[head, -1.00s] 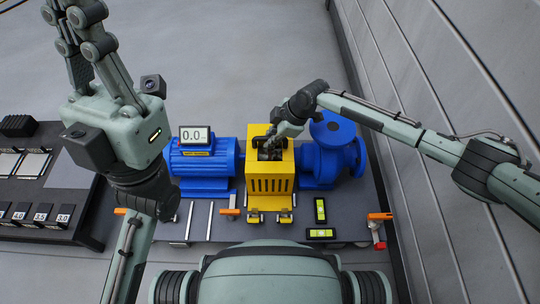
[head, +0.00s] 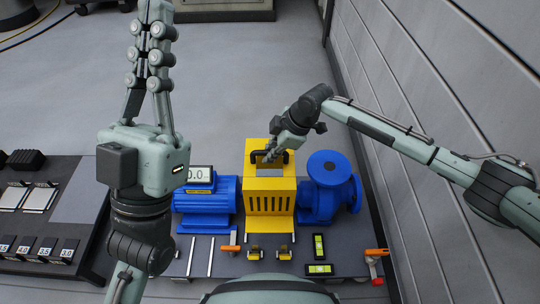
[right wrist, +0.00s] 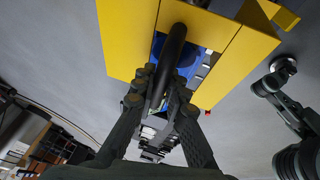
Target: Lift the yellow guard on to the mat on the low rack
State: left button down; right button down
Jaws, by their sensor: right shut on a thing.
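The yellow guard (head: 269,197) is a slotted box between the blue motor (head: 205,210) and the blue pump (head: 329,187) in the head view. My right gripper (head: 273,154) is shut on the black handle on top of it. The right wrist view shows the dark bar (right wrist: 173,62) between the fingers, with the guard's yellow panels (right wrist: 235,52) around it. The guard is raised above its place. My left gripper (head: 152,60) is raised at the upper left, apart from everything; its finger gap is unclear. A plain grey mat (head: 85,197) lies on the low dark rack (head: 67,170) at left.
Yellow feet (head: 270,253), green levels (head: 319,247) and orange-handled clamps (head: 376,253) are on the skid's front. Numbered dark blocks (head: 38,247) and light plates (head: 40,198) occupy the rack. A panelled wall (head: 430,60) runs along the right.

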jog(key=shift+r+p, duration=0.4)
jog(key=shift+r, duration=0.35)
jog(key=shift+a, duration=0.1)
jog(key=shift+r+p, duration=1.4)
jog(key=shift+r+p, duration=1.4)
jog(key=shift+f, duration=0.1)
